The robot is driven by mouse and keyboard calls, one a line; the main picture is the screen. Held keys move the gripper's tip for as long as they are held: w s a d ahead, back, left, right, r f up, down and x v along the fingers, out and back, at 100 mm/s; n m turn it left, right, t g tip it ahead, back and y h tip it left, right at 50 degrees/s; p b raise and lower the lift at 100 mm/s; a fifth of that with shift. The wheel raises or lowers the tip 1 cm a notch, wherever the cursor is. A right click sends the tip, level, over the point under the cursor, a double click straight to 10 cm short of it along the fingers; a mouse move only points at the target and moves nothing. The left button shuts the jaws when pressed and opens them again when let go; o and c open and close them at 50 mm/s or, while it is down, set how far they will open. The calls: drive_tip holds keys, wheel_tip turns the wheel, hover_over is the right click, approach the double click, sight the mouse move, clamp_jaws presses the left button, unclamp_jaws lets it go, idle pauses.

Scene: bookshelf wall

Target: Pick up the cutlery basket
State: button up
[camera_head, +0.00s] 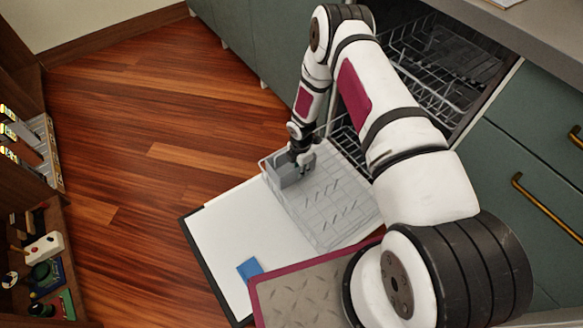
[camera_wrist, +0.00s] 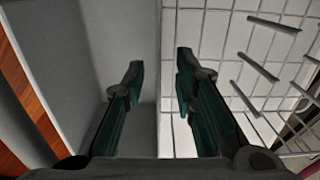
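The cutlery basket (camera_head: 283,176) is a small grey box at the far left corner of the pulled-out lower dishwasher rack (camera_head: 330,205). My gripper (camera_head: 301,163) reaches down at the basket's right side and partly hides it. In the wrist view my gripper (camera_wrist: 158,70) has its two dark green fingers apart, with nothing clamped between them. A plain grey surface, apparently the basket (camera_wrist: 90,50), fills the left part. Its right edge runs between the fingers. The rack's white grid and tines (camera_wrist: 265,60) lie to the right. I cannot tell whether a finger touches the basket.
The open dishwasher door (camera_head: 235,225) lies under the rack, with a blue piece (camera_head: 249,269) on it. Green cabinets (camera_head: 530,150) and a countertop (camera_head: 530,35) flank the dishwasher. A wooden shelf (camera_head: 45,190) with small items stands left. The wooden floor between is clear.

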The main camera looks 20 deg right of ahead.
clamp_jaws()
drive_tip(key=shift+r, duration=0.1)
drive_tip(key=shift+r, duration=0.1)
